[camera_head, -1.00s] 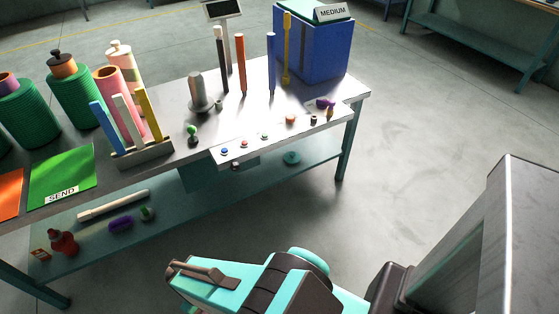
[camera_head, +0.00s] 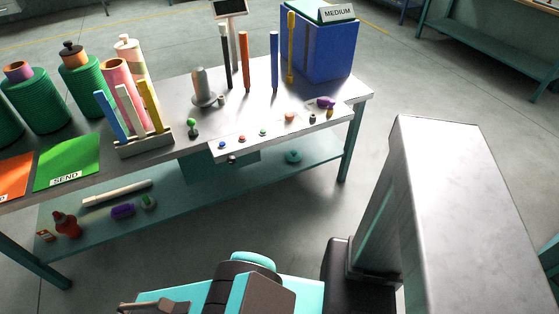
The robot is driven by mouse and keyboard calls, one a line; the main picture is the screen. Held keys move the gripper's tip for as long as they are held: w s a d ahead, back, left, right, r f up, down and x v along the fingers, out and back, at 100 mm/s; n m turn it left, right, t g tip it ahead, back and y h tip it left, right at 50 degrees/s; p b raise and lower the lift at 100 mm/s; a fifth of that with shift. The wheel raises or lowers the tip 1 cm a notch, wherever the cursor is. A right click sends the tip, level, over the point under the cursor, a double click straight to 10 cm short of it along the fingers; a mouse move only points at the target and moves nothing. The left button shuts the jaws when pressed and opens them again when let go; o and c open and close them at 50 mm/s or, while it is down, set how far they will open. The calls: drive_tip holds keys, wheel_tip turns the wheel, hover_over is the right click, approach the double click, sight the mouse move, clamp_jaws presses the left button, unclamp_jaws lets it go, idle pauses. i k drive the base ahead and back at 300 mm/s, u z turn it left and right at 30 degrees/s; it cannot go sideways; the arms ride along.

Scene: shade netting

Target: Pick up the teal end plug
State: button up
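A small teal round piece (camera_head: 293,156), which looks like the teal end plug, lies on the lower shelf (camera_head: 225,195) of the workbench, under the bench's right part. It is close in colour to the shelf, and its fine shape is too small to tell. My gripper (camera_head: 155,306) is at the bottom edge of the view, partly cut off, well in front of the bench and apart from the plug. Whether its fingers are open or shut does not show.
The bench top (camera_head: 175,95) carries green spools (camera_head: 82,92), a rack of coloured bars (camera_head: 145,148), upright rods and a blue bin (camera_head: 320,50). A white tube (camera_head: 117,193) and purple piece (camera_head: 123,211) lie on the shelf's left.

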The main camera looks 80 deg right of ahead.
sight(294, 155)
drive_tip(key=z, duration=0.8)
drive_tip(key=k, duration=0.1)
drive_tip(key=u, duration=1.9)
drive_tip(key=k, duration=2.15)
drive_tip(key=z, duration=0.7)
